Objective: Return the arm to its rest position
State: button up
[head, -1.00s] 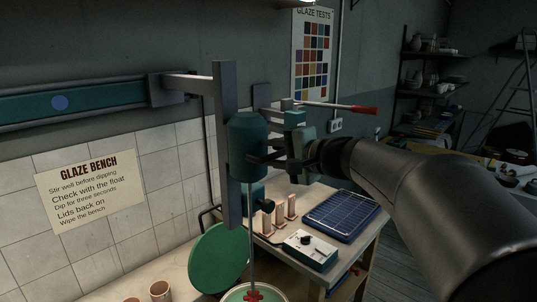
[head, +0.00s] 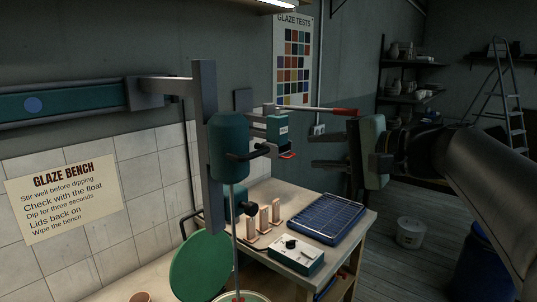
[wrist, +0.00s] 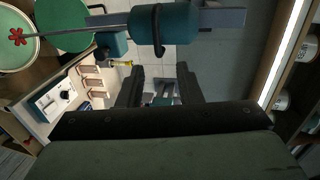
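My gripper (head: 312,151) is open and empty in the head view, its two dark fingers apart and pointing left. It is to the right of the teal mixer (head: 229,160), with a visible gap to the mixer's dark handle (head: 252,153). My arm reaches in from the right. In the wrist view, my gripper (wrist: 159,82) shows spread fingers with nothing between them. The mixer (wrist: 170,26) lies beyond them at the top, and its shaft runs left to a red paddle (wrist: 18,37) over a round bucket.
A lever with a red grip (head: 342,111) sticks out above the gripper. Below are a switch box (head: 293,252), wooden stands (head: 264,220) and a blue rack (head: 324,219) on the bench. A green lid (head: 202,265) leans beside the bucket. Open floor lies right, with a white bucket (head: 410,233).

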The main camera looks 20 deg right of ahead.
jog(key=shift+s+d+r, duration=0.1)
jog(key=shift+s+d, duration=0.05)
jog(key=shift+s, duration=0.1)
jog(key=s+a+f+n+g+h, duration=0.15)
jog(key=a+f+g, duration=0.3)
jog(key=f, duration=0.55)
jog(key=s+a+f+n+g+h, duration=0.1)
jog(key=s+a+f+n+g, duration=0.3)
jog(key=f, duration=0.6)
jog(key=s+a+f+n+g+h, duration=0.1)
jog(key=s+f+n+g+h, duration=0.1)
jog(key=s+f, duration=0.3)
jog(key=s+f+n+g+h, duration=0.2)
jog(key=s+f+n+h, duration=0.2)
jog(key=f, duration=0.8)
jog(key=shift+s+a, duration=0.35)
jog(key=shift+s, duration=0.05)
